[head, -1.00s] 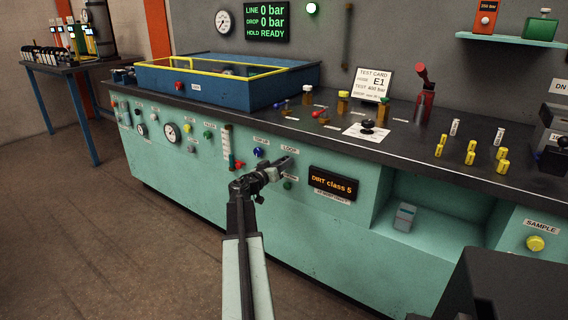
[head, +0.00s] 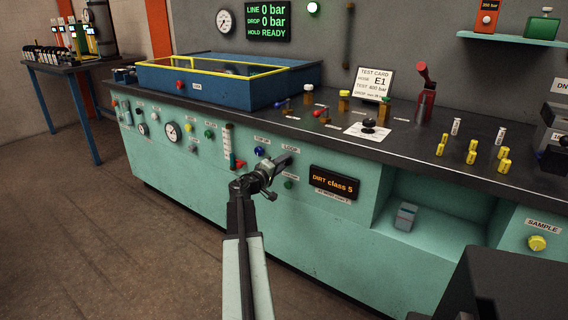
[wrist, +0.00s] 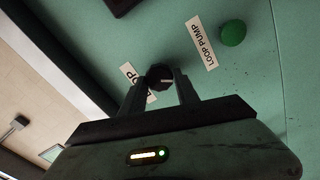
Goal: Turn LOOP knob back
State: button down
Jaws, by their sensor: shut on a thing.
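The LOOP knob, a small dark round knob (wrist: 159,74), sits on the green bench front under the LOOP label (head: 290,148). In the wrist view my gripper (wrist: 160,82) has its two fingers on either side of the knob, shut on it. The fingers cover part of the label behind. In the head view my gripper (head: 284,160) reaches the panel just below the LOOP label and hides the knob.
A green button (wrist: 233,33) lies beside the LOOP PUMP label (wrist: 202,43). A blue knob (head: 259,151) is left of my gripper, and a DIRT class 5 display (head: 333,183) is to its right. The floor (head: 150,240) in front is clear.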

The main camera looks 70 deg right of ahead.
jog(key=n, duration=0.6)
jog(key=shift+f+n, duration=0.15)
jog(key=shift+n, duration=0.15)
dwell(0.3)
jog(key=c, duration=0.9)
grip_release()
jog(key=v, duration=0.8)
